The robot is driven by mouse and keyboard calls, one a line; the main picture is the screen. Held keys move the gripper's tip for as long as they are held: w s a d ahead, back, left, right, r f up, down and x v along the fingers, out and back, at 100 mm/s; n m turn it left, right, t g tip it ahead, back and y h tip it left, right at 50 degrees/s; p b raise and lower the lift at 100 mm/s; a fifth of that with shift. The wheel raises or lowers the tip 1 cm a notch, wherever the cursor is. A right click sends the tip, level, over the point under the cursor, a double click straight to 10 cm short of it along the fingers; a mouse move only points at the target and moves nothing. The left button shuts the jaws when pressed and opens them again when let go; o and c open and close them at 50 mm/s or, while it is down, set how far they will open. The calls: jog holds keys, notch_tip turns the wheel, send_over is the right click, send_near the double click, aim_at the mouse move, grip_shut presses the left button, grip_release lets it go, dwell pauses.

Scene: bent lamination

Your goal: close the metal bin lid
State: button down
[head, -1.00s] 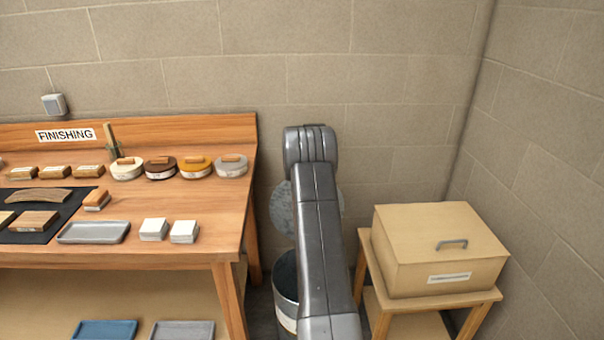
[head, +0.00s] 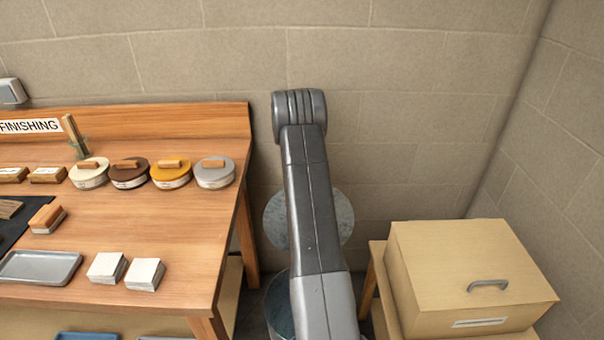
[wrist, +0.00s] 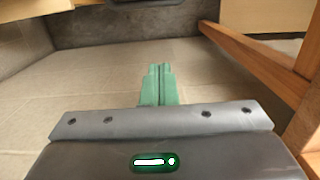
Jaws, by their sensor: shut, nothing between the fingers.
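The metal bin (head: 279,308) stands on the floor between the workbench and the small wooden stand, partly hidden behind my arm. Its round grey lid (head: 342,216) is open and upright behind the bin, against or near the block wall; my arm covers its middle. In the wrist view my gripper (wrist: 159,70) shows green fingers pressed together with nothing between them. The bin and lid do not show clearly in the wrist view. My gripper is hidden in the head view, so its distance from the lid cannot be told.
The workbench (head: 190,240) at left holds round tins, pale blocks and a grey tray (head: 40,267). A tan box (head: 470,270) with a handle sits on a wooden stand (head: 378,290) at right. In the wrist view a wooden leg (wrist: 255,62) crosses the right side.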

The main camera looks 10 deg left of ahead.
jog(key=s+f+p, duration=0.2)
jog(key=s+f, duration=0.2)
jog(key=f, duration=0.4)
jog(key=shift+s+d, duration=0.25)
jog(key=shift+d, duration=0.2)
jog(key=shift+d, duration=0.15)
